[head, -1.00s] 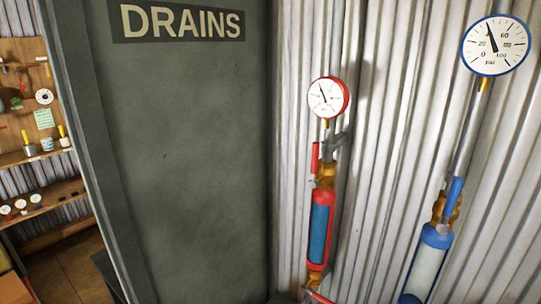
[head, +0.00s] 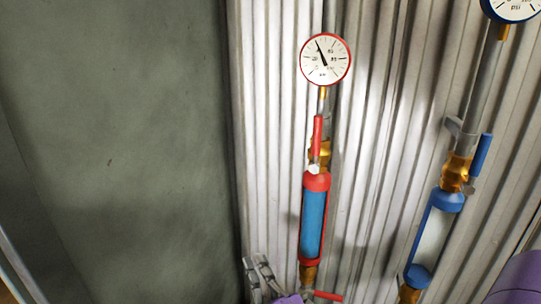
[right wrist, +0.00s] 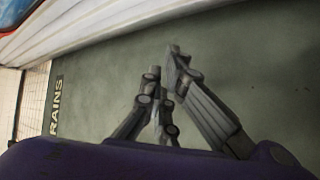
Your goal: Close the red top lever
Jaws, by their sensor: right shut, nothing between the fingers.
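The red top lever (head: 317,138) stands upright, in line with its pipe, beside a brass valve (head: 322,156) below the red-rimmed gauge. Under it is a red-capped sight tube with blue liquid (head: 313,222). A second red lever (head: 328,296) lies sideways at the bottom of that pipe. My right gripper (head: 256,262) is low in the head view, left of the tube and well below the top lever, touching neither visibly. It is shut and empty. In the right wrist view its fingers (right wrist: 170,62) are together before the grey-green panel. My left gripper is not in view.
The red-rimmed gauge (head: 325,60) tops the red pipe. To the right is a blue pipe with an upright blue lever (head: 481,154) and a blue-capped tube (head: 434,236). Corrugated metal (head: 380,120) lies behind. A grey-green panel (head: 110,150) fills the left.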

